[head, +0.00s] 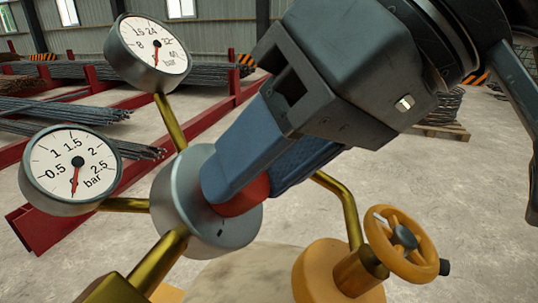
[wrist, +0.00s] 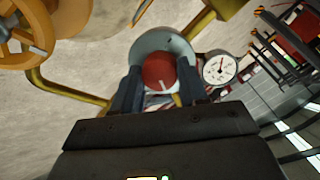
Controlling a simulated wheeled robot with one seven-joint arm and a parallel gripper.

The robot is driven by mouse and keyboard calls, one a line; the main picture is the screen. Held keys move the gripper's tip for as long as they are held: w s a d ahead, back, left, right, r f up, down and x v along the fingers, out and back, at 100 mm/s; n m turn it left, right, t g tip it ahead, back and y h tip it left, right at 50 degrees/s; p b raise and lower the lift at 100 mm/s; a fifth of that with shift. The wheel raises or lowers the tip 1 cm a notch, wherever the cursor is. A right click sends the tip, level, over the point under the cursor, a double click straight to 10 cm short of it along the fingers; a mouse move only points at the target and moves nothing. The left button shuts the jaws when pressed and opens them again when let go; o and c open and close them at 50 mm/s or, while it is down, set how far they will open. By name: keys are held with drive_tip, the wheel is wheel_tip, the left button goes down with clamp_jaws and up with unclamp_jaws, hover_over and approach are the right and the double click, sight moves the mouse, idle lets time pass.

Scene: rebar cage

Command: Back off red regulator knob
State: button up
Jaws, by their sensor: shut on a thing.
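The red regulator knob (head: 246,197) sits on the face of the round grey regulator body (head: 219,238). My gripper (head: 247,178) is shut on the knob, with one blue finger on each side of it. In the wrist view the knob (wrist: 159,71) lies between the two fingers, and a pale mark shows on its face. The lower gauge (head: 75,165) reads in bar up to about 2.5, and its red needle points nearly straight down. The upper gauge (head: 152,48) has a larger bar scale, and its red needle also points down. The fingers hide part of the knob in the head view.
A yellow-orange handwheel valve (head: 400,240) stands to the right of the regulator, close to my gripper. Brass pipes (head: 350,205) join the regulator, gauges and valve. Red racks with rebar (head: 50,230) stand behind at left.

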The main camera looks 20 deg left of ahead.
drive_tip(key=n+t, duration=0.1)
drive_tip(key=n, duration=0.3)
drive_tip(key=shift+b, duration=0.3)
drive_tip(key=n+b, duration=0.1)
drive_tip(key=n, duration=0.2)
drive_tip(key=shift+f+n, duration=0.1)
drive_tip(key=shift+n, duration=0.3)
drive_tip(key=n+t+b, duration=0.1)
drive_tip(key=n+b, duration=0.1)
drive_tip(key=n, duration=0.2)
drive_tip(key=shift+f+y, duration=0.1)
drive_tip(key=shift+y, duration=0.2)
drive_tip(key=n+b, duration=0.2)
drive_tip(key=n, duration=0.1)
drive_tip(key=shift+s+d+n+t+y, duration=0.1)
drive_tip(key=shift+n+t+y, duration=0.2)
drive_tip(key=n+b, duration=0.3)
drive_tip(key=n, duration=0.3)
drive_tip(key=shift+f+y, duration=0.1)
drive_tip(key=shift+y, duration=0.2)
drive_tip(key=n+b, duration=0.2)
drive_tip(key=n, duration=0.1)
drive_tip(key=shift+n+y, duration=0.4)
drive_tip(key=shift+n+b, duration=0.9)
drive_tip(key=shift+n, duration=0.6)
drive_tip(key=o, duration=1.1)
drive_tip(key=shift+c, duration=0.2)
